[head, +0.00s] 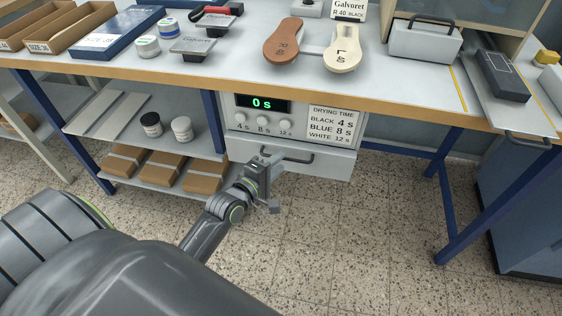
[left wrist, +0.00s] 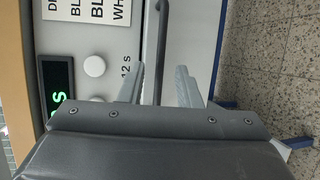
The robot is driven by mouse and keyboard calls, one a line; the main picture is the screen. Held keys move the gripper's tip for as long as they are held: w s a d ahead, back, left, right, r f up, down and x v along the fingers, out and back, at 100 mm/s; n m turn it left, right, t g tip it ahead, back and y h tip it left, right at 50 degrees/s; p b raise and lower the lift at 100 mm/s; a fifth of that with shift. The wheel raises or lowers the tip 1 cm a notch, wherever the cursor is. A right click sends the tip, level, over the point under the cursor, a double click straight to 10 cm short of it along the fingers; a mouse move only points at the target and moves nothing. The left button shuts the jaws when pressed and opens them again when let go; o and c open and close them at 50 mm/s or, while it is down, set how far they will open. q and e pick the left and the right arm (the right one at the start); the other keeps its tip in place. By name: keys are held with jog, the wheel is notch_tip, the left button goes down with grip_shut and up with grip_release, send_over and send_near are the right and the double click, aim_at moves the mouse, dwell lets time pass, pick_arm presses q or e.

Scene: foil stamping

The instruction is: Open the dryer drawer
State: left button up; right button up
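The dryer (head: 296,113) is a light box under the table with a green "0 s" display (head: 263,104), several round knobs and a drying-time label. Its drawer (head: 325,165) is at the bottom and looks closed, with a dark bar handle (head: 298,159). My left gripper (head: 273,181) is at the left part of the handle. In the left wrist view the open fingers (left wrist: 160,85) stand on either side of the handle (left wrist: 162,40), with a gap on both sides. How deep the handle sits between them is hard to tell. My right gripper is not in view.
The table (head: 150,76) above holds jars, two paddle-shaped pieces, trays and a small sign. Blue table legs (head: 425,200) stand to the right. The tiled floor before the drawer is clear.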

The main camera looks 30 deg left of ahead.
pick_arm(q)
jog(key=shift+x, duration=1)
grip_shut()
